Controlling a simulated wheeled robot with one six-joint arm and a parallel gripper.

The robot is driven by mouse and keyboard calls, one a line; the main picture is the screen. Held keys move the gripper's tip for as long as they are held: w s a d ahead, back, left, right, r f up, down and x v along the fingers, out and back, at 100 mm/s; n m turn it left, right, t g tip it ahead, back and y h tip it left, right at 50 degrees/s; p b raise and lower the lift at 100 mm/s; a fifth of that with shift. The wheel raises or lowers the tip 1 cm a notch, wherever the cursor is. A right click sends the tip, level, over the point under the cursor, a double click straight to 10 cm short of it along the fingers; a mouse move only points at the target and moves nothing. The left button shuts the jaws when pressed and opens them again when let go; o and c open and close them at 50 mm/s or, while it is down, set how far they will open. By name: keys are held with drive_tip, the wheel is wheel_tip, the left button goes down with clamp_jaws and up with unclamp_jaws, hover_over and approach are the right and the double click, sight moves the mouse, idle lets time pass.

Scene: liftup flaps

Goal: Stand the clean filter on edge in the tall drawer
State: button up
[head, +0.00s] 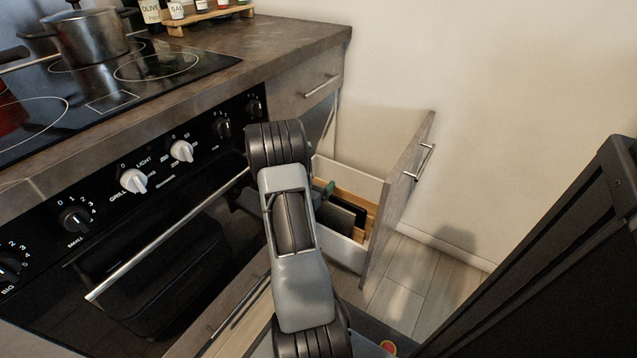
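The tall drawer (340,249) is pulled open to the right of the oven, with its wooden front panel (398,200) upright on the right. Dark flat panels (347,214) are inside it, along with light wooden pieces. I cannot tell whether one of the panels is the clean filter. A small green part (326,189) shows at the drawer's left side, beside my arm; I cannot tell what it belongs to. My arm crosses the middle of the view and hides the drawer's left part. My gripper is not visible, and neither is anything it may hold.
The black oven with white and black knobs (134,181) and a bar handle (167,236) is on the left. A steel pot (92,38) stands on the cooktop above. A closed upper drawer (312,88) overhangs the open one. The wall is behind; floor (412,290) shows at right.

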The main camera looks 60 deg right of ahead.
drive_tip(key=shift+o, duration=0.8)
drive_tip(key=a+p, duration=0.3)
drive_tip(key=a, duration=1)
drive_tip(key=shift+a+p, duration=0.4)
